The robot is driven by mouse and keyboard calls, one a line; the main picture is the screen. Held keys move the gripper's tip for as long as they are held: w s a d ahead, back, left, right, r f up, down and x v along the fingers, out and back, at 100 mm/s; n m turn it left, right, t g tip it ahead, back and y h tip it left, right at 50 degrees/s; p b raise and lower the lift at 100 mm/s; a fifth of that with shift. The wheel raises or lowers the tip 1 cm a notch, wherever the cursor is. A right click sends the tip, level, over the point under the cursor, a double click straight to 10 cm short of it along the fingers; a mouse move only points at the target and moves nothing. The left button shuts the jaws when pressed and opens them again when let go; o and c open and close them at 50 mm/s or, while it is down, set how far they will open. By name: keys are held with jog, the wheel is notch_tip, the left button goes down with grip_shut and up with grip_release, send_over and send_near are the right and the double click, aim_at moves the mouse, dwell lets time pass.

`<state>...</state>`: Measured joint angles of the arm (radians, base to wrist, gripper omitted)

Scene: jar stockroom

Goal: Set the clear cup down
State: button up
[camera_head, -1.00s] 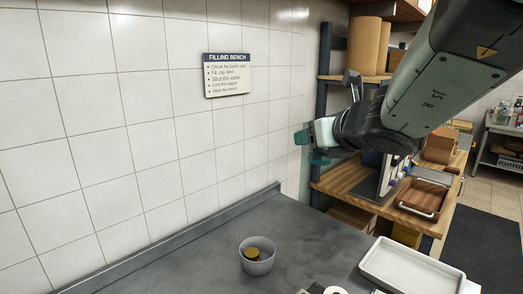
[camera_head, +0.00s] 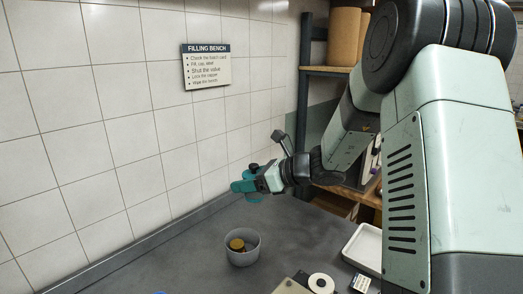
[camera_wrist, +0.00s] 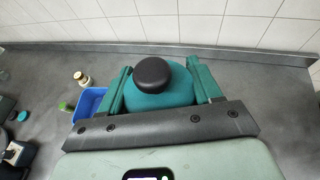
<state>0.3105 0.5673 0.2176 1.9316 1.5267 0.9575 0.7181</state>
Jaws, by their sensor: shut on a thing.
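My gripper (camera_head: 245,184) is in the middle of the head view, above the bench and near the tiled wall. In the wrist view its two green fingers stand on either side of a teal, rounded thing (camera_wrist: 160,98) with a black round knob on top. The gripper is shut on this teal thing. In the head view the held thing is small and partly hidden by the gripper. I cannot make out a clear cup in either view.
A grey bowl (camera_head: 243,259) with a yellow-brown thing inside stands on the bench (camera_head: 190,265). A white tray (camera_head: 362,246) and a white ring-shaped roll (camera_head: 321,283) are to the right. The wrist view shows a blue bin (camera_wrist: 89,103) and a small jar (camera_wrist: 82,79) at left.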

jog(key=shift+s+a+f+n+g+y, duration=0.1)
jog(key=shift+s+a+f+n+g, duration=1.45)
jog(key=shift+f, duration=3.35)
jog(key=shift+s+a+f+n+g+y, duration=0.1)
jog(key=shift+s+a+f+n+g, duration=1.4)
jog(key=shift+f, duration=3.45)
jog(key=shift+s+a+f+n+g+y, duration=0.1)
jog(key=shift+s+a+f+n+g, duration=0.75)
jog(key=shift+s+f+n+g, duration=2.7)
jog(key=shift+w+f+m+t, duration=0.9)
jog(key=shift+w+f+m, duration=0.7)
jog(key=shift+w+f, duration=0.4)
jog(key=o, duration=1.1)
jog(key=shift+r, duration=0.1)
jog(key=v, duration=1.1)
jog(key=shift+a, duration=0.1)
